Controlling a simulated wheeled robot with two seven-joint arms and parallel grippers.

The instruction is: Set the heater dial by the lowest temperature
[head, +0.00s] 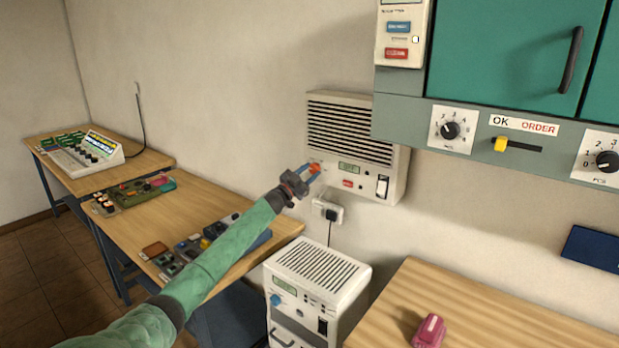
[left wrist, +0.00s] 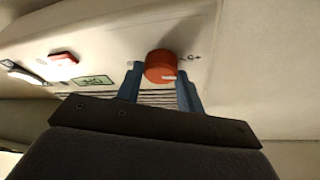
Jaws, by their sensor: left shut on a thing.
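The heater (head: 350,128) is a pale wall unit with dark slats, mounted above a wall socket. Its dial is a red-orange knob (head: 315,168) at the lower left of its front. In the left wrist view the dial (left wrist: 160,66) sits between my two blue fingertips, with a white mark on its edge. My left gripper (head: 308,173) is shut on this dial. A small green display (head: 348,168), a red button (head: 350,184) and a white rocker switch (head: 382,186) are on the same front. The dial's scale is mostly hidden. My right gripper is not in view.
A white floor unit (head: 318,262) stands below the heater. Wooden benches with electronic parts run along the left wall side. A wooden table (head: 480,310) with a pink object (head: 429,330) is at right. A green cabinet (head: 500,50) with dials juts out at upper right.

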